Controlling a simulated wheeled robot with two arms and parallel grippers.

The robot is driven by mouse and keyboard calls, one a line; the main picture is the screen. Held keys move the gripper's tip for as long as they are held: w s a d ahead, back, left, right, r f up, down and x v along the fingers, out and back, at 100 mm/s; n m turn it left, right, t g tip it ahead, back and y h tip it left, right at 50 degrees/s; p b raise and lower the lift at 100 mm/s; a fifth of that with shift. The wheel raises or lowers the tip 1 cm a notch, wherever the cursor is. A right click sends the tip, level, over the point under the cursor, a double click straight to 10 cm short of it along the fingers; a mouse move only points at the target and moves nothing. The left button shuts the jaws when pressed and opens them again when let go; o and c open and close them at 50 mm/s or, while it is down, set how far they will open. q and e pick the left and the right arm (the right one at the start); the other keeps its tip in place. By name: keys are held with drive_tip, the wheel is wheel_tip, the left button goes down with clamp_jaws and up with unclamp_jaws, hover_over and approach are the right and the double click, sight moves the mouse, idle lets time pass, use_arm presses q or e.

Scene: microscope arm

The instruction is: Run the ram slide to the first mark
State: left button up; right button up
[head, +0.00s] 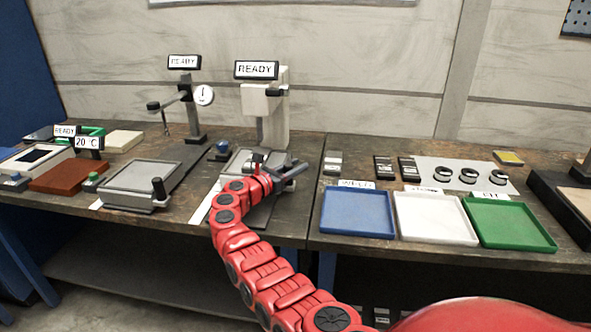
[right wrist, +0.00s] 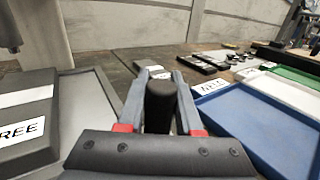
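The pale press-like machine (head: 277,108) stands at the back centre of the left bench with a READY sign on it. A low grey plate lies in front of it, largely hidden by my right arm. My right gripper (head: 287,172) is low over this plate. In the right wrist view, a black upright knob (right wrist: 160,105) stands between the fingers of my right gripper (right wrist: 162,88). Whether the fingers press on it is unclear. A dark block with a label ending in "REE" (right wrist: 20,130) is at left. I cannot make out the mark. My left gripper is out of view.
Blue (head: 357,212), white (head: 435,218) and green (head: 510,222) trays stand on the right bench, the blue one nearest my gripper. Left of the press are a dial gauge stand (head: 190,110) and a grey plate with a black handle (head: 140,186).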

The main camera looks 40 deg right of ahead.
drive_tip(key=o, duration=0.4)
drive_tip(key=shift+o, duration=0.2)
drive_tip(key=shift+a, duration=0.15)
drive_tip(key=a, duration=0.5)
drive_tip(key=s+a, duration=0.1)
drive_tip(key=a, duration=0.5)
drive_tip(key=s+a, duration=0.1)
drive_tip(key=a, duration=0.5)
drive_tip(key=shift+b, duration=0.4)
drive_tip(key=shift+a+f, duration=0.1)
drive_tip(key=shift+a, duration=0.05)
